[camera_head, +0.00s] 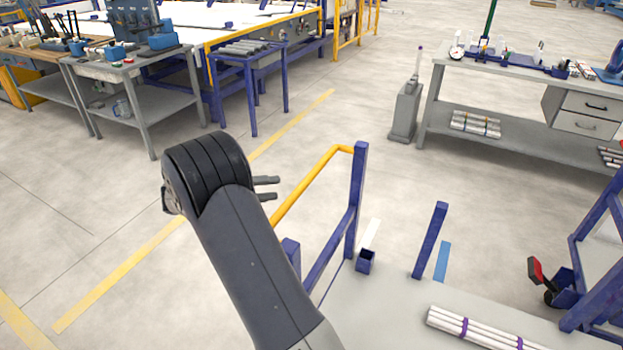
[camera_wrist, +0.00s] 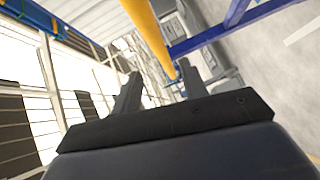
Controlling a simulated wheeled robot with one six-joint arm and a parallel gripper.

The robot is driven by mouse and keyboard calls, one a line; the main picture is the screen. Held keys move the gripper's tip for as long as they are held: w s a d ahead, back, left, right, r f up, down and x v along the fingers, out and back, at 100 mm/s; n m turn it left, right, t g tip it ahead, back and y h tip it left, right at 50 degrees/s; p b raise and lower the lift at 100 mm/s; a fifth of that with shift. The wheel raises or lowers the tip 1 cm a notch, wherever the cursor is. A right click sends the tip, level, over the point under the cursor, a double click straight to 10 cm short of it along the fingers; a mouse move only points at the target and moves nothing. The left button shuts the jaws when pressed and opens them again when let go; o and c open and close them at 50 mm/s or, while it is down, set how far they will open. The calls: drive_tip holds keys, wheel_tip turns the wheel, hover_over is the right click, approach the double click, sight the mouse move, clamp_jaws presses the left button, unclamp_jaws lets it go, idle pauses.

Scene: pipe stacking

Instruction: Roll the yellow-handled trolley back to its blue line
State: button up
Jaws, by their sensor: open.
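The trolley has a yellow handle bar (camera_head: 312,187), blue posts and a grey deck (camera_head: 380,310) carrying a bundle of white pipes (camera_head: 480,328). A short blue line (camera_head: 442,262) lies on the floor just beyond the deck, behind a blue post. My gripper (camera_head: 267,188) is open and empty, just left of the handle in the head view. In the wrist view the yellow handle (camera_wrist: 148,32) slants down between the two fingertips of my gripper (camera_wrist: 160,82). I cannot tell its exact depth from the fingers. My arm hides the trolley's near left corner.
A white line (camera_head: 371,234) lies on the floor left of the blue one. Another blue frame with a red-handled part (camera_head: 538,271) is at right. Bare floor with yellow lines (camera_head: 125,272) lies left.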

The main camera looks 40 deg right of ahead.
sight(304, 186)
drive_tip(key=p+x, duration=0.1)
drive_tip(key=x, duration=0.8)
drive_tip(key=shift+s+d, duration=0.1)
drive_tip(key=shift+d, duration=0.15)
drive_tip(key=shift+f, duration=0.1)
clamp_jaws()
